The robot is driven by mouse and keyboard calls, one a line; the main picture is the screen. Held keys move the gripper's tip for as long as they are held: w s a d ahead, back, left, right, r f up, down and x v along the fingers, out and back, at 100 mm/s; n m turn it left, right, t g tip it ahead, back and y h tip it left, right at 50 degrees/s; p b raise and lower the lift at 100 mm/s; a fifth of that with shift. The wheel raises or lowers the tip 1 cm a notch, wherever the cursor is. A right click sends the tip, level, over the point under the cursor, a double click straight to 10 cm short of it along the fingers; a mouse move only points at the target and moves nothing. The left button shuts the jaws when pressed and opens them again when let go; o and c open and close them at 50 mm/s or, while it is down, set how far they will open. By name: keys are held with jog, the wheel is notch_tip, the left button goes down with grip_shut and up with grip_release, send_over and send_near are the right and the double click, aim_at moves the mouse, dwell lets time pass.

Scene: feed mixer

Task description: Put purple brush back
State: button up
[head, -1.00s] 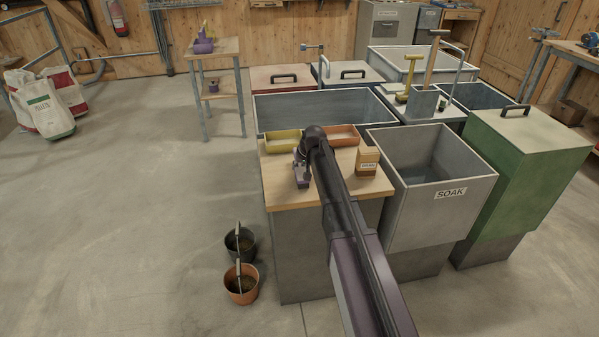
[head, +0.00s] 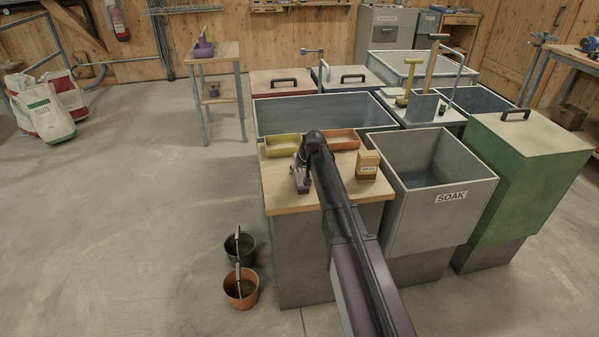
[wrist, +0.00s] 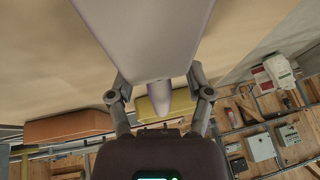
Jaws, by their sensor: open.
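The purple brush (head: 303,186) seems to be at the left part of the wooden bench top (head: 288,203), directly under my gripper (head: 299,180). My arm and its small size there hide most of its shape. In the wrist view a large pale lavender-grey body (wrist: 145,35) with a purple rounded end (wrist: 157,97) fills the space in front of my gripper (wrist: 160,92). The two fingers stand apart on either side of it. I cannot tell whether they touch it. A purple holder-like item (head: 204,46) stands on the small side table at the back.
A yellow tray (head: 283,146) and an orange tray (head: 343,140) lie at the bench's back edge. A small brown box (head: 367,166) stands at its right. The SOAK bin (head: 437,214) adjoins the bench. Two buckets (head: 240,288) stand on the floor at left, where there is free room.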

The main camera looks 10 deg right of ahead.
aim_at(301, 170)
jog(key=shift+r, duration=0.15)
jog(key=p+v, duration=0.3)
jog(key=shift+w, duration=0.1)
jog(key=p+v, duration=0.8)
jog(key=v, duration=0.1)
dwell(0.5)
dwell(0.5)
jog(key=s+a+f+g+h, duration=0.2)
jog(key=s+g, duration=0.3)
jog(key=s, duration=2.4)
jog(key=shift+s, duration=0.35)
jog(key=shift+c, duration=0.6)
